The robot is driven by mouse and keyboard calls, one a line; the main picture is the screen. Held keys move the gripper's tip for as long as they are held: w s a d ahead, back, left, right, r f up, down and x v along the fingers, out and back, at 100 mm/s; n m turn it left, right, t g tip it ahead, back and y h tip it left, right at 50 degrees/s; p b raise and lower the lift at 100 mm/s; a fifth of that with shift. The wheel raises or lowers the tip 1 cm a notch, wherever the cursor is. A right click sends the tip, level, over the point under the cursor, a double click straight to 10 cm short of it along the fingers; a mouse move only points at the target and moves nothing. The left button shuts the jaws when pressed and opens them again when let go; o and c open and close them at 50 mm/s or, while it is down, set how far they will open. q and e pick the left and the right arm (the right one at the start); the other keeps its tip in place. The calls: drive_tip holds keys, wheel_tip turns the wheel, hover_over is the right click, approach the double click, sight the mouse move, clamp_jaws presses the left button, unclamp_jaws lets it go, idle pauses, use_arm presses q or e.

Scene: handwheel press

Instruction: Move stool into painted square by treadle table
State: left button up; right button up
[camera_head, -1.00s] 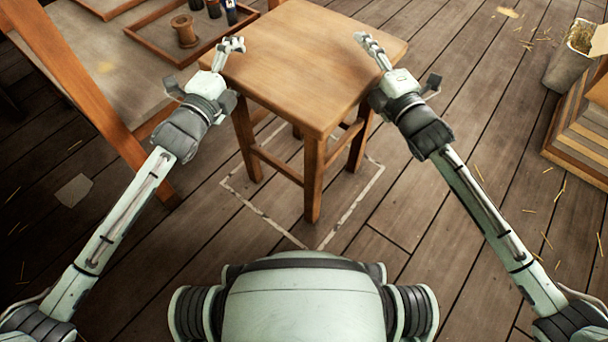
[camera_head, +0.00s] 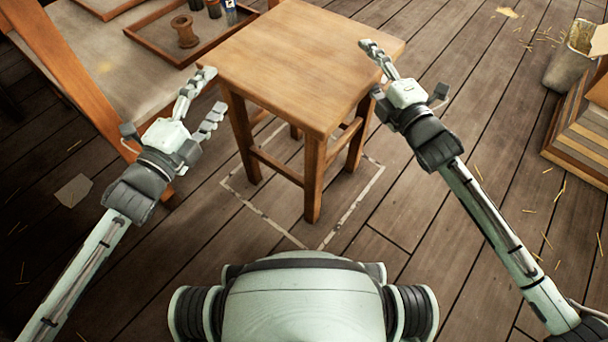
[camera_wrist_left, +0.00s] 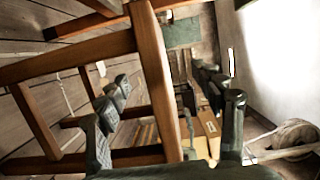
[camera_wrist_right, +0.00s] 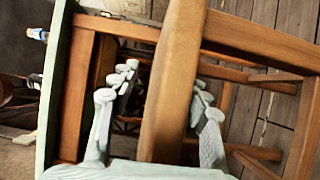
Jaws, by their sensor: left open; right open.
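The wooden stool (camera_head: 300,60) stands upright, its visible leg feet inside the pale painted square (camera_head: 350,212) on the floor. The seat hides the square's far corner. My left gripper (camera_head: 208,92) is open and empty, just left of the stool and apart from it. In the left wrist view a stool leg (camera_wrist_left: 155,80) shows between its spread fingers. My right gripper (camera_head: 378,72) is open beside the seat's right edge; I cannot tell if it touches. In the right wrist view a wooden bar of the stool (camera_wrist_right: 172,85) shows between its fingers.
The treadle table (camera_head: 150,85) is close on the left, with a wooden spool (camera_head: 185,31) and small bottles in a tray. Stacked boards (camera_head: 580,125) and a grey bucket (camera_head: 568,62) stand at the right. The floor right of the stool is mostly clear.

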drive_tip(key=v, duration=0.9)
drive_tip(key=shift+s+d, duration=0.1)
drive_tip(key=shift+s, duration=0.2)
drive_tip(key=shift+d, duration=0.1)
